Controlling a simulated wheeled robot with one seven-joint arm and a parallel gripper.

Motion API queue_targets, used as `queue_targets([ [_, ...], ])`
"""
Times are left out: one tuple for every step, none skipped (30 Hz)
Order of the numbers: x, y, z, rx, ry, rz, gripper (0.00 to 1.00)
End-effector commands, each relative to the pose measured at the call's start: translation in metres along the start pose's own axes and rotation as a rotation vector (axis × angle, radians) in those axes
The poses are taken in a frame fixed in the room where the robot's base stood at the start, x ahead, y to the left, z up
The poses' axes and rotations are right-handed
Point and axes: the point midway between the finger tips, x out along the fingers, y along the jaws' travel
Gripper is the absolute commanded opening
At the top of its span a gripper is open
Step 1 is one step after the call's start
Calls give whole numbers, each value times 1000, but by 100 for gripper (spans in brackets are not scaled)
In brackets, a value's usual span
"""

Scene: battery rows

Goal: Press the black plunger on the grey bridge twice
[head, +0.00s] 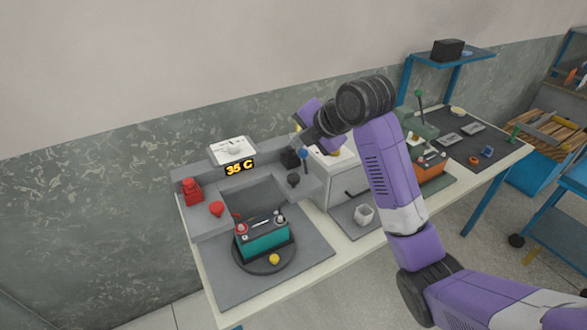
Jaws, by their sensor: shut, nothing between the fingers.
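The grey bridge (182,173) stands on the left part of the bench. The black plunger (293,180) has a round dark cap and sits on the bridge's right arm. A red plunger (217,208) sits on its left arm. A teal battery (263,241) with a red and a dark terminal stands in front, on a dark round turntable (246,266). My gripper (301,134) is above and behind the black plunger, apart from it as far as I can see. It is shut and empty, and my wrist partly hides it.
A display (240,168) on the bridge reads 35 C. A red block (188,190) is at the left. A white cup (364,214) stands right of the bridge.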

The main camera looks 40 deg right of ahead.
Motion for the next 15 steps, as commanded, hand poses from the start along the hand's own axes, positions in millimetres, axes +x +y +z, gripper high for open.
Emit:
queue_targets([
  [-4, 3, 1, 89, 6, 0, 0],
  [-4, 4, 1, 144, 9, 1, 0],
  [-5, 4, 1, 219, 12, 2, 0],
  [-5, 5, 2, 275, 15, 2, 0],
  [-6, 6, 2, 330, 17, 3, 0],
  [-6, 6, 2, 404, 20, 3, 0],
  [-6, 6, 2, 459, 23, 4, 0],
  [-6, 7, 2, 514, 25, 4, 0],
  [-6, 7, 1, 584, 29, 4, 0],
  [-6, 7, 1, 634, 32, 4, 0],
  [-5, 7, 1, 682, 34, 4, 0],
  [-5, 7, 1, 742, 37, 4, 0],
  [-4, 7, 0, 784, 39, 4, 0],
  [-4, 7, 0, 823, 40, 4, 0],
  [-4, 8, 0, 868, 42, 4, 0],
])
